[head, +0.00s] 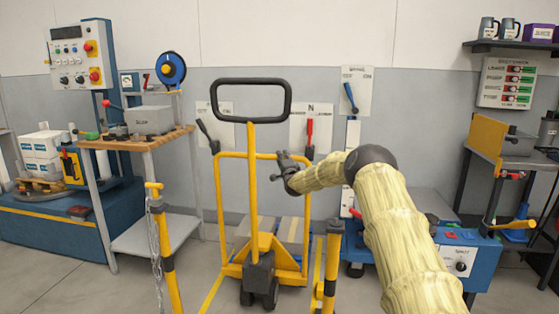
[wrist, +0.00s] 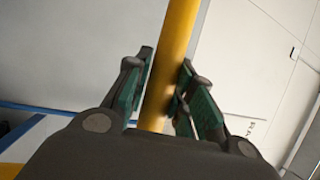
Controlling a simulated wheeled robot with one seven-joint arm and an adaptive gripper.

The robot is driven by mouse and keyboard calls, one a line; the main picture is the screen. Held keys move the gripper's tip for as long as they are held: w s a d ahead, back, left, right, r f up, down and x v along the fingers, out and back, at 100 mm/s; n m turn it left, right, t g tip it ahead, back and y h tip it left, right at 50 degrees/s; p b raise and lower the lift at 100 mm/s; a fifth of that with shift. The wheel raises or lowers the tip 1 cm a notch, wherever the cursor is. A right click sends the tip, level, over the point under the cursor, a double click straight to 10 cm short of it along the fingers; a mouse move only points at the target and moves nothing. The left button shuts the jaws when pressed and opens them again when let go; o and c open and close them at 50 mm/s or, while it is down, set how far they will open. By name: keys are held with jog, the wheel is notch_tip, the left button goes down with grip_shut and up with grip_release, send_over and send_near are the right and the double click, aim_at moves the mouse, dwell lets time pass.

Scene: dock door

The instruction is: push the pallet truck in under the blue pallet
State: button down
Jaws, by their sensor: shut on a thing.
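The pallet truck (head: 254,195) stands upright in the middle of the head view, with a yellow tiller, a black loop handle (head: 251,83), a yellow frame and dark wheels low in front. My gripper (head: 281,160) is at the upper right part of the yellow frame, below the loop handle. In the wrist view, my gripper (wrist: 160,95) has its green-padded fingers on either side of a yellow bar (wrist: 172,60) and is shut on it. Grey-brown boxes (head: 291,232) show behind the frame. I cannot make out a blue pallet; the truck hides the floor behind it.
Yellow-and-black posts stand at left (head: 163,245) and right (head: 331,265), the left one with a chain. A wooden-topped bench (head: 140,143) stands left and a blue machine (head: 465,258) right. Yellow floor lines (head: 211,292) run between the posts. The wall is close behind.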

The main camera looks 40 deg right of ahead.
jog(key=shift+d+r, duration=0.15)
jog(key=c, duration=1.5)
grip_release()
jog(key=o, duration=0.3)
jog(key=shift+w+d+f, duration=0.1)
jog(key=shift+f, duration=0.15)
jog(key=v, duration=1.2)
